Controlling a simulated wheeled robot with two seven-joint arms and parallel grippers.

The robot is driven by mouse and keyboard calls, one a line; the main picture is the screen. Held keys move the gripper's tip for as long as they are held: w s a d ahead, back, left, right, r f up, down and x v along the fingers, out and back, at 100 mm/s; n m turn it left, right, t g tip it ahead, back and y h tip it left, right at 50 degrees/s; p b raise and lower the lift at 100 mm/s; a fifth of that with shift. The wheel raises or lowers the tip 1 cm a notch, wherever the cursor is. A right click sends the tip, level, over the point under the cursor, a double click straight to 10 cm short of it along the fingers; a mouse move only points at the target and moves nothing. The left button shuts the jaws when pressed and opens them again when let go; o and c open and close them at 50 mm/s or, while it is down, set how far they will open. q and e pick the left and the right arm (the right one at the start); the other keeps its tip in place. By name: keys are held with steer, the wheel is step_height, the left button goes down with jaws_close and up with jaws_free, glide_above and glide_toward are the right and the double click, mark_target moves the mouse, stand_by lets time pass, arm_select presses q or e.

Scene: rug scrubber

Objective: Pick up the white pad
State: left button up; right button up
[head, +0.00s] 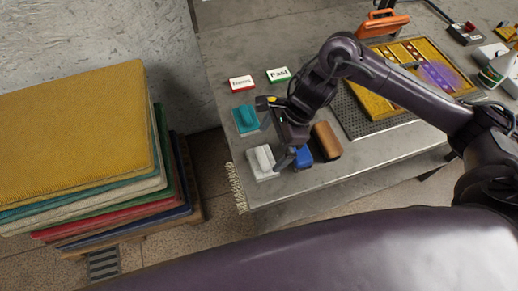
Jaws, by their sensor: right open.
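The white pad (262,160) is a small pale block lying near the front left corner of the grey table (300,193). My right gripper (272,132) is open above the table, just beyond and to the right of the pad. One finger is near the teal pad and the other reaches down beside the white pad's right edge. I cannot tell whether that finger touches it. Nothing is held between the fingers. My left gripper is not in view.
A teal pad (246,119) lies behind the white pad. A blue pad (303,157) and a brown block (327,141) are to its right. Labels "Express" (241,83) and "Fast" (278,74) stand behind.

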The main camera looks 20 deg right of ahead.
mark_target(264, 156)
steer(key=shift+s+d+n, duration=0.15)
steer(key=shift+d+n, duration=0.25)
steer(key=shift+a+f, duration=0.1)
steer(key=shift+f, duration=0.3)
steer(key=shift+x, duration=0.95)
steer(key=p+x, duration=0.1)
steer(key=x, duration=0.1)
steer(key=p+x, duration=0.1)
steer(key=x, duration=0.1)
steer(key=shift+a, duration=0.35)
steer(key=shift+a+f, duration=0.1)
steer(key=shift+f, duration=0.15)
steer(key=c, duration=0.7)
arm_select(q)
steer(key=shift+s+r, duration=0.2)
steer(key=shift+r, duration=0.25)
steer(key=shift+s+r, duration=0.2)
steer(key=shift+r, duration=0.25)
arm_select(e)
steer(key=shift+r, duration=0.15)
